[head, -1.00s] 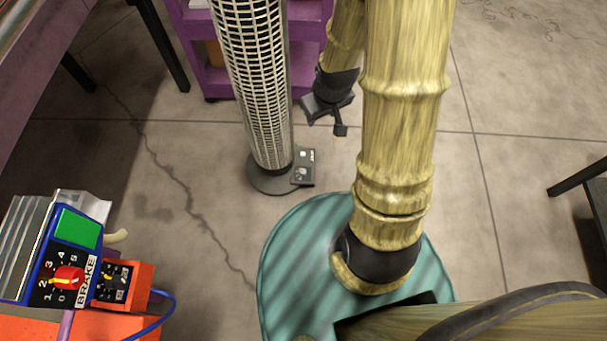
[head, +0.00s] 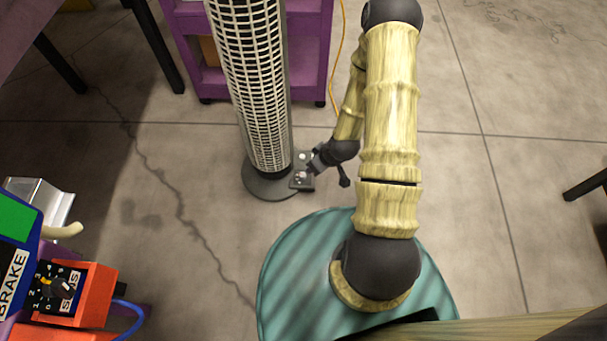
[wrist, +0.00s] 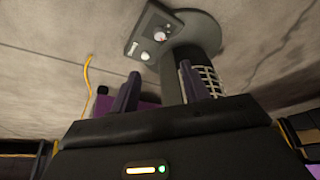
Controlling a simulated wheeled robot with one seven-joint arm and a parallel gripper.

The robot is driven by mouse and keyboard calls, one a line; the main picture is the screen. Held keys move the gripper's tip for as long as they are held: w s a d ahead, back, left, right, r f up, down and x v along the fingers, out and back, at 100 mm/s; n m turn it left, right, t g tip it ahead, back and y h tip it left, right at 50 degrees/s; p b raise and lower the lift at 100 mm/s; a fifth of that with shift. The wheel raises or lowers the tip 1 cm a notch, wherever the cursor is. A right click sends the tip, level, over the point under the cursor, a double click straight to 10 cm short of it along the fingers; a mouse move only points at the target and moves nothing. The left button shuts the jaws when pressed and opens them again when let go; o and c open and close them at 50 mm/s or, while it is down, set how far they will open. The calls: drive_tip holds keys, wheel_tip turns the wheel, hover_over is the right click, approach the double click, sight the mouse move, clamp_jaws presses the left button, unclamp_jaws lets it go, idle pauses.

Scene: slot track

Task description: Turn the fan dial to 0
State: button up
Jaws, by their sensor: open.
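The tower fan (head: 258,90) stands on a round dark foot (head: 264,188). A small dark control panel (head: 299,181) sticks out from the foot on the right. In the wrist view the panel (wrist: 133,42) carries a round white dial (wrist: 160,35) with a red mark and a second pale knob (wrist: 145,56). The digits and the pointer's setting are too small to read. My gripper (head: 314,166) is beside the panel in the head view, with its jaws toward it. In the wrist view my open, empty gripper (wrist: 157,84) points at the panel, with a gap between fingertips and dial.
An orange box (head: 92,295) with a black and yellow dial and a blue box (head: 18,262) marked BRAKE are at lower left. A purple shelf (head: 310,50) stands behind the fan. A yellow cable (head: 338,60) hangs beside it.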

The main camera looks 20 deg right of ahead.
sight(303, 175)
drive_tip(key=b+x, duration=1)
drive_tip(key=x, duration=0.7)
drive_tip(key=shift+a+f, duration=0.1)
drive_tip(key=shift+f, duration=0.1)
drive_tip(key=c, duration=1)
